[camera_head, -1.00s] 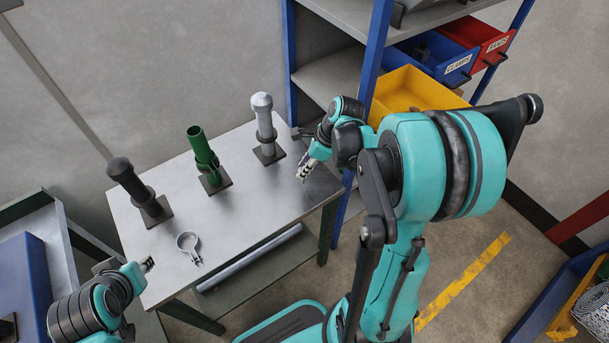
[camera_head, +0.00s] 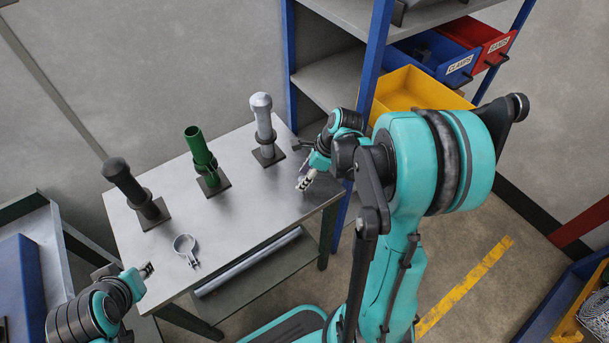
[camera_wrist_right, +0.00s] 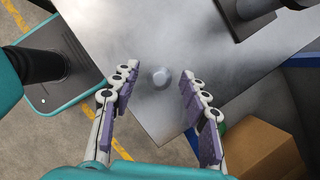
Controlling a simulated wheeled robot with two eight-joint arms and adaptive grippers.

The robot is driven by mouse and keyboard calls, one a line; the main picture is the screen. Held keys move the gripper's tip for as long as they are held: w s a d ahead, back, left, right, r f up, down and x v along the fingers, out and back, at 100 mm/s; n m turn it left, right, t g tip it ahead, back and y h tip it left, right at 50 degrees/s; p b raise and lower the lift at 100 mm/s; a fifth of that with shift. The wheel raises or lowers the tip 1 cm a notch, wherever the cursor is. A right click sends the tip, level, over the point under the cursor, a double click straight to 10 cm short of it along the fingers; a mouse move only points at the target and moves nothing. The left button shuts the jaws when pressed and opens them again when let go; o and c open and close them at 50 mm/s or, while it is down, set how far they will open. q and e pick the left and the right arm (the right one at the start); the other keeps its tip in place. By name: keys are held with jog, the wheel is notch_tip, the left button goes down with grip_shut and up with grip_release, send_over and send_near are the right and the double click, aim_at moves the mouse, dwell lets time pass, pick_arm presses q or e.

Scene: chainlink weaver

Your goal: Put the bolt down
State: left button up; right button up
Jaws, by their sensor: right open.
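I cannot make out the bolt in the head view. My left gripper (camera_head: 146,270) is at the table's left front edge, and its finger gap is too small to judge.
The metal table (camera_head: 240,215) bears a black post (camera_head: 130,187), a green tube (camera_head: 200,155), a grey post (camera_head: 264,125) and a ring clamp (camera_head: 185,246). A shelf with a yellow bin (camera_head: 405,90) stands behind my right arm. The table's middle is clear.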

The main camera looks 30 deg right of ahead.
jog(key=shift+r, duration=0.3)
jog(key=p+v, duration=0.5)
jog(key=v, duration=0.6)
jog(key=s+a+r+n+t+h, duration=0.1)
jog(key=s+a+n, duration=0.3)
jog(key=n, duration=0.9)
jog(key=s+a+r+n+t+h, duration=0.2)
jog(key=s+a+r+n+t, duration=0.1)
jog(key=a+n, duration=0.7)
jog(key=s+r+n, duration=0.1)
jog(key=n, duration=0.2)
jog(key=shift+r, duration=0.2)
jog(key=shift+s+a, duration=0.1)
jog(key=shift+a, duration=0.05)
jog(key=shift+c, duration=0.3)
